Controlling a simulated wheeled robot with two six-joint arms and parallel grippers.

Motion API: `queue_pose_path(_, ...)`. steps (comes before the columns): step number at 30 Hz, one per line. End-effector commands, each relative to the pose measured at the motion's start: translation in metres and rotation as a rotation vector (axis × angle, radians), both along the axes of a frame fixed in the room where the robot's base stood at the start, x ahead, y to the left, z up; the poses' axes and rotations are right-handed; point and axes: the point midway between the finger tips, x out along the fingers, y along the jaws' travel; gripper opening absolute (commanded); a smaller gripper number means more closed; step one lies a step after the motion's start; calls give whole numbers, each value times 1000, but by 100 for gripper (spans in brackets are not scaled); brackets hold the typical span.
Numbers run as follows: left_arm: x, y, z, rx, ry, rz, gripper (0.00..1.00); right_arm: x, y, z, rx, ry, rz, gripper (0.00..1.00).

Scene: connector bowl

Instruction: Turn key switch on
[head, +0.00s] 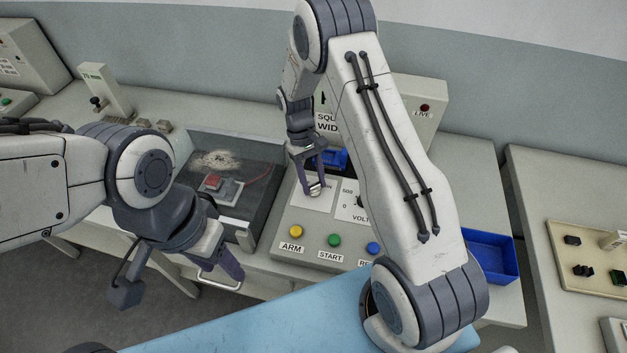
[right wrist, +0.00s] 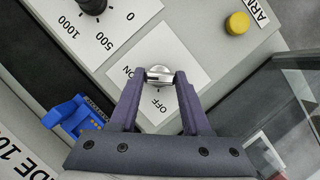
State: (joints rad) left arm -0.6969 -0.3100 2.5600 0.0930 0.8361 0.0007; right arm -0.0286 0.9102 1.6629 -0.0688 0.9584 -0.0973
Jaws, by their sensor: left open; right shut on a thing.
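The key switch (right wrist: 160,75) is a round silver switch on a white plate marked ON and OFF, on the sloping grey panel. In the head view the switch (head: 315,187) sits at the panel's upper left. My right gripper (right wrist: 161,76) is shut on the silver knob, one finger on each side; it reaches down from above in the head view (head: 314,184). The exact angle of the key is hard to tell. My left gripper (head: 228,262) is open and empty, in front of the transparent-lidded box and apart from the panel.
Yellow ARM (head: 296,231), green START (head: 334,240) and blue (head: 373,248) buttons line the panel's front. A black knob (right wrist: 92,5) with a 0 to 1000 scale is beside the switch. A transparent-lidded box (head: 245,240) stands left; a blue tray (head: 490,257) lies right.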

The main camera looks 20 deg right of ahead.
Motion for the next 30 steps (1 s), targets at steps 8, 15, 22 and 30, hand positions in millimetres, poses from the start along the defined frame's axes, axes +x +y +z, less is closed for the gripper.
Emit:
queue_pose_path(8,0,0,0,0,0,0,50,0,0,1,0,-1,-4,74)
queue_pose_path(15,0,0,0,0,0,0,50,0,0,0,0,0,-1,78)
queue_pose_path(22,0,0,-5,0,0,0,50,6,1,10,-1,-4,-1,78)
queue_pose_path(30,0,0,-18,0,0,-1,50,26,5,58,0,-7,-1,78)
